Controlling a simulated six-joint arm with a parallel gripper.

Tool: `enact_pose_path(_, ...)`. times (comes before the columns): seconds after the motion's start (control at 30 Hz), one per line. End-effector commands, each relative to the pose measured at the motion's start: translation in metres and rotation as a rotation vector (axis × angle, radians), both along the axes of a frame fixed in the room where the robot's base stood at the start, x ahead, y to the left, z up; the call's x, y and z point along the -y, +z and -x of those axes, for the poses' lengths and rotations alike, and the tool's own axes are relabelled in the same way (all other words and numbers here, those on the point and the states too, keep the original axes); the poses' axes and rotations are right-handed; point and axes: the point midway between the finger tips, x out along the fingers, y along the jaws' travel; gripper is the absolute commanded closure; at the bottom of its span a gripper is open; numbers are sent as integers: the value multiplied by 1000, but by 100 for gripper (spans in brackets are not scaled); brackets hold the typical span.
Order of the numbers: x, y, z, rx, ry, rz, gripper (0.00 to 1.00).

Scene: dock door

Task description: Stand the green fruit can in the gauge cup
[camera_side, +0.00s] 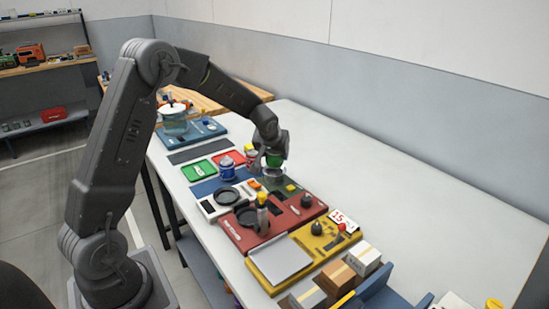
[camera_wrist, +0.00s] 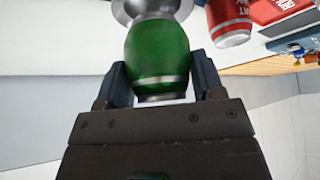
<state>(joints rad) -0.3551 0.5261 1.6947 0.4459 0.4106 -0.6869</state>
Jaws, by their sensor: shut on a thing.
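The green fruit can (camera_side: 274,160) is upright in my gripper (camera_side: 269,150), right at the gauge cup (camera_side: 273,174). In the wrist view the green can (camera_wrist: 158,52) sits between the two dark jaws of my gripper (camera_wrist: 160,75), which are shut on it. The silver flared rim of the cup (camera_wrist: 150,9) shows at the can's far end. The can's end meets or overlaps the cup there; I cannot tell how deep it sits or whether it rests on the bottom.
A red can (camera_wrist: 230,22) stands close beside the cup. Green (camera_side: 198,170) and red (camera_side: 229,160) trays lie behind. A red station (camera_side: 285,222) and a yellow scale (camera_side: 282,260) are in front. The bench's right side is clear.

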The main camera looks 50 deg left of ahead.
Motion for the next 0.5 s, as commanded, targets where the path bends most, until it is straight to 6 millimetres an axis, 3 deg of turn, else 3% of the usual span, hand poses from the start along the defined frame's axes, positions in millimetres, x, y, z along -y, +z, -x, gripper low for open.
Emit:
enact_pose_path(0.13,0,-18,0,1,-1,0,70)
enact_pose_path(0.5,0,-22,0,1,-1,0,70)
